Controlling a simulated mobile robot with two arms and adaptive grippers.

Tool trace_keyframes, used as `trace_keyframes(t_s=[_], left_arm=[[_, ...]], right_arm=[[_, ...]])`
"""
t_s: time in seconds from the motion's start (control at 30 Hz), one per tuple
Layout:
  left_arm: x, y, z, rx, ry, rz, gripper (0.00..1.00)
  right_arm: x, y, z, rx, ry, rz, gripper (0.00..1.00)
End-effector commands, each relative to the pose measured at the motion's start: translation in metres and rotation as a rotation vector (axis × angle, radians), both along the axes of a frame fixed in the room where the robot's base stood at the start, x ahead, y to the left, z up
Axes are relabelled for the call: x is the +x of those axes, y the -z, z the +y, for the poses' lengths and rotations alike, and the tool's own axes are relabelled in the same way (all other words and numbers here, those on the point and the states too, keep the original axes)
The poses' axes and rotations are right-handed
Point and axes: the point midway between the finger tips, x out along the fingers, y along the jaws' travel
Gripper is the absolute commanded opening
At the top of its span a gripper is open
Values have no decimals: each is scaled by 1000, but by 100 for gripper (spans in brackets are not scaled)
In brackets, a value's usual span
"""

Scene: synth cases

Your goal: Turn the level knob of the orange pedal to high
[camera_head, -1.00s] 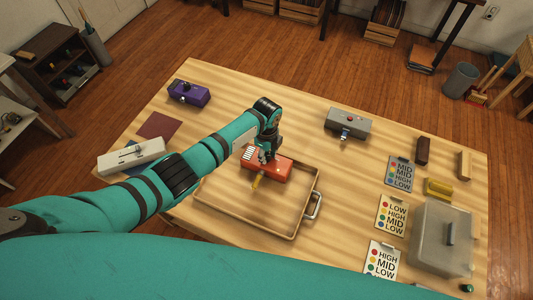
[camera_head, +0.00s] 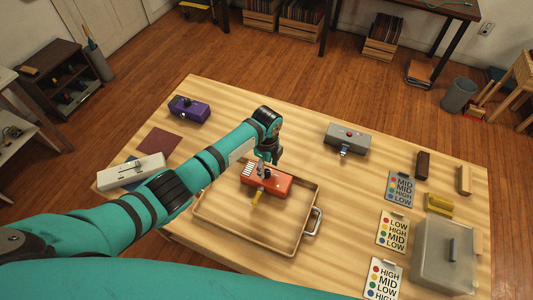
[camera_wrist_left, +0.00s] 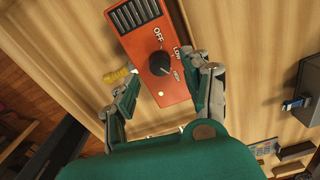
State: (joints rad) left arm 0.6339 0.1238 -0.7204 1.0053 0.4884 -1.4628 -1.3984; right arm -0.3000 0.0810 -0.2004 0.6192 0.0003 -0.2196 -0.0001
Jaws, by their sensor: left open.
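The orange pedal (camera_head: 280,184) lies at the far side of a shallow wooden tray (camera_head: 243,237). In the left wrist view the pedal (camera_wrist_left: 133,43) shows a vent grille, a round dark level knob (camera_wrist_left: 159,63) and the words OFF, LOW and HIGH. A pale mark on the knob is on its lower right side, toward HIGH; its exact setting is hard to read. My left gripper (camera_head: 264,163) is over the pedal. In the wrist view its fingers (camera_wrist_left: 168,90) are spread apart, one on each side of the knob and clear of it. My right gripper is out of view.
A yellow plug (camera_head: 257,198) sticks out of the pedal's near side. A purple pedal (camera_head: 190,109), a grey pedal (camera_head: 346,138) and a white pedal (camera_head: 131,171) stand apart on the table.

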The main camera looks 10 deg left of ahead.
Motion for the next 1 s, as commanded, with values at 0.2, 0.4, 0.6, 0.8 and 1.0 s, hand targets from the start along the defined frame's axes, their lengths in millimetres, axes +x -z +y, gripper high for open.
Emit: trace_keyframes(t_s=[0.2, 0.4, 0.6, 0.8, 1.0], left_arm=[[1, -50, 1, 0, 2, -5, 49], [1, -80, 0, 1, 1, -4, 49], [1, -89, 1, 1, 0, -1, 49], [1, -89, 1, 1, 0, -1, 49], [1, -89, 0, 1, 0, -1, 49]], right_arm=[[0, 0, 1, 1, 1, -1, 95], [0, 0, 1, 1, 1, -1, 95], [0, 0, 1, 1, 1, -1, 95], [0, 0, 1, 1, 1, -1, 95], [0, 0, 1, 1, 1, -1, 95]])
